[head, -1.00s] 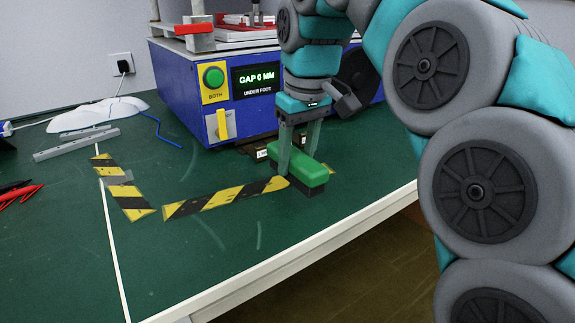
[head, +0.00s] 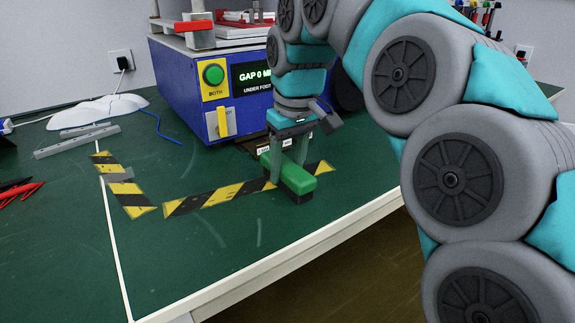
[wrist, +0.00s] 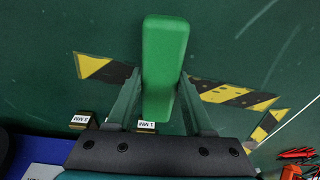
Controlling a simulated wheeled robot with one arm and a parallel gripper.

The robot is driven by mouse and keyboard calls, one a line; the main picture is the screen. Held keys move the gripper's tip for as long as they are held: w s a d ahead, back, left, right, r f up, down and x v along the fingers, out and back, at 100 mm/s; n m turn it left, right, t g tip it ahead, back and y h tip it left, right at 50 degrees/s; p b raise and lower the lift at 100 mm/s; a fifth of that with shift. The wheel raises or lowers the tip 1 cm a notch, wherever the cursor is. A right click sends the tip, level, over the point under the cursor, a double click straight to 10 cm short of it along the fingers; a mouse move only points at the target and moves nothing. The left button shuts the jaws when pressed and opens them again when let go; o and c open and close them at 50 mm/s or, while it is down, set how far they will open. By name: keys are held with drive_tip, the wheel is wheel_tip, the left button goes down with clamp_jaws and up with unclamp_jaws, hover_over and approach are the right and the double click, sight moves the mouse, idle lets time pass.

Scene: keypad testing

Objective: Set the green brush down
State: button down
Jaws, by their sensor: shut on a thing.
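The green brush (head: 295,177) is a block with a green back and dark underside. It is at the right end of the striped tape, near the bench's front edge. My gripper (head: 287,168) is shut on it, one finger on each side, pointing down. In the wrist view the brush (wrist: 165,50) runs lengthwise between the two fingers of my gripper (wrist: 159,92). Its underside is at or very close to the green bench top (head: 210,240); I cannot tell whether it touches.
A blue machine (head: 190,88) with a green button and a display stands behind. Yellow-black tape (head: 215,197) lies on the bench. Small labelled blocks (wrist: 82,120) sit near the machine. Red tools (head: 18,192) lie far left. The bench middle is clear.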

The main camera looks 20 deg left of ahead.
drive_tip(key=shift+f, duration=0.15)
drive_tip(key=shift+c, duration=1.4)
unclamp_jaws()
